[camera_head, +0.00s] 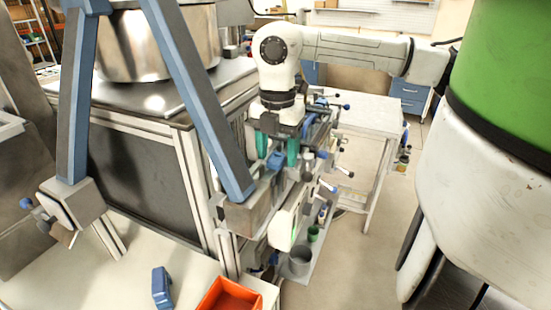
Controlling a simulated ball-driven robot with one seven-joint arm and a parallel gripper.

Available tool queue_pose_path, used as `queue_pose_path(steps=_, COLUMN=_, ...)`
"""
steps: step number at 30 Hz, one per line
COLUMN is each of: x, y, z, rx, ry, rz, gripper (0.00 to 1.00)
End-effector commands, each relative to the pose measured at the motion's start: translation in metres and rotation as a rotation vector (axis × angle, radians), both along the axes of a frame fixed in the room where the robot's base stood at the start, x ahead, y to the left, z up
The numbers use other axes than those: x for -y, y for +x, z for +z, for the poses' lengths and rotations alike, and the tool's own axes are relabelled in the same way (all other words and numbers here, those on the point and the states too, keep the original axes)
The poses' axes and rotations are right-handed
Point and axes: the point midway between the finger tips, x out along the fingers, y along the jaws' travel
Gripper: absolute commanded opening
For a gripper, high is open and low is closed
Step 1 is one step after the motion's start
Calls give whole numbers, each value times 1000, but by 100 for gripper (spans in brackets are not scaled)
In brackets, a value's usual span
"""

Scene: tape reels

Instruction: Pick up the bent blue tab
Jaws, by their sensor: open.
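My gripper (277,149) points down with two teal fingers spread apart. A small blue piece (277,161) shows between and just below the fingers, above the grey metal block of the machine; it looks like the bent blue tab. I cannot tell whether the fingers touch it, and its lower part is hard to make out. Another blue piece (162,287), upright and angular, stands on the white table at the lower left, well away from my gripper.
Blue slanted struts (200,100) rise left of my gripper. Several dark-knobbed levers (335,105) stick out on its right. An orange bin (228,296) and a grey cup (300,261) are below. A white table (370,112) stands behind; the floor to the right is partly clear.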

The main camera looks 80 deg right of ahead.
Motion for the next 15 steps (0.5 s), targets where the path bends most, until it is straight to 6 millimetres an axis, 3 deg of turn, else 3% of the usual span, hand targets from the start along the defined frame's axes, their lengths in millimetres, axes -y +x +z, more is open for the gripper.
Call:
queue_pose_path(steps=7, x=0, y=0, z=-2, rx=0, ry=-1, rz=-1, gripper=62)
queue_pose_path(steps=15, x=0, y=0, z=-2, rx=1, ry=-1, rz=0, gripper=36)
